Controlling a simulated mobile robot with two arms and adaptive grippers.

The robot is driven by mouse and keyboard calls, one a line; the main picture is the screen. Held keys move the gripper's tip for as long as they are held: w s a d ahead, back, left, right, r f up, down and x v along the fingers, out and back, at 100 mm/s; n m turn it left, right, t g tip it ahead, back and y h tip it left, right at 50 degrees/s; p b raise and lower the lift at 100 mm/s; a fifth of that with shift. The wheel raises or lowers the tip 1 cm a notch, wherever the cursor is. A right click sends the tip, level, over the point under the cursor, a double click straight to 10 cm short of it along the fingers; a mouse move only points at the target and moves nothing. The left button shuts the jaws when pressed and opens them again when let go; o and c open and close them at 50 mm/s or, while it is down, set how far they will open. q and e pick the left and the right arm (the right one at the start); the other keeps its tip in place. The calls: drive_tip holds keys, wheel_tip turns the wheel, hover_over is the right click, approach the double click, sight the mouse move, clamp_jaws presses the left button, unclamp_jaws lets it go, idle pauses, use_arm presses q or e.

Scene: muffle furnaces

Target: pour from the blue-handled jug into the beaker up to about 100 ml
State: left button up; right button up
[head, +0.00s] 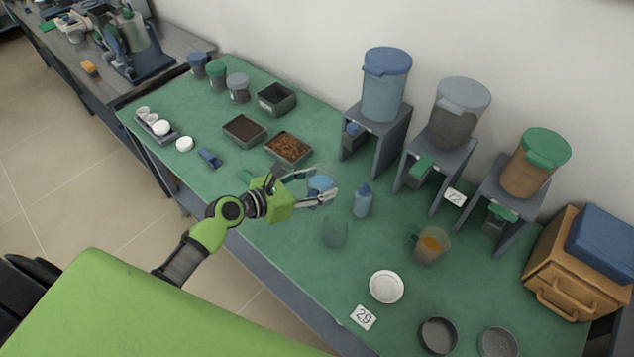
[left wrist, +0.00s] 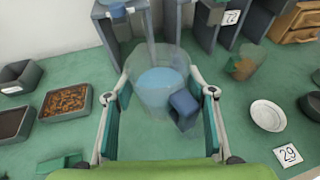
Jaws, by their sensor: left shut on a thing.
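The clear jug (left wrist: 145,98) with the blue handle (left wrist: 184,108) holds blue liquid and sits between the fingers of my left gripper (left wrist: 160,112), which is shut on it. In the head view my left gripper (head: 315,192) holds the jug above the green table, with its blue liquid (head: 320,184) showing and the blue handle (head: 362,201) to the right. The jug looks roughly upright; any slight tilt is hard to judge. The faint, clear beaker (head: 335,232) stands on the table below and slightly right of the gripper and looks empty. My right gripper is out of view.
A green-handled jug with orange contents (head: 430,246) and a white dish (head: 386,287) stand to the right. Hoppers on grey stands, including a blue-lidded one (head: 386,85), line the back. Brown-filled trays (head: 288,147) lie behind-left. A number card (head: 363,317) is near the front edge.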

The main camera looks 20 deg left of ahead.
use_arm(q)
drive_tip(key=shift+f+b, duration=1.55)
drive_tip(key=shift+b, duration=0.2)
drive_tip(key=shift+r+m, duration=0.25)
drive_tip(key=shift+m, duration=0.25)
drive_tip(key=shift+a+r, duration=0.1)
drive_tip(key=shift+r, duration=0.05)
drive_tip(key=shift+w+r+y+p, duration=0.1)
drive_tip(key=shift+r+y+p, duration=0.1)
drive_tip(key=shift+y+p, duration=0.2)
drive_tip(key=shift+m+t+p, duration=0.3)
drive_tip(key=shift+m+t, duration=0.1)
drive_tip(key=shift+m, duration=0.3)
drive_tip(key=shift+a, duration=0.1)
drive_tip(key=shift+r+m+y+p, duration=0.1)
drive_tip(key=shift+m+y+p, duration=0.2)
drive_tip(key=shift+p, duration=0.05)
drive_tip(key=shift+m+t, duration=0.3)
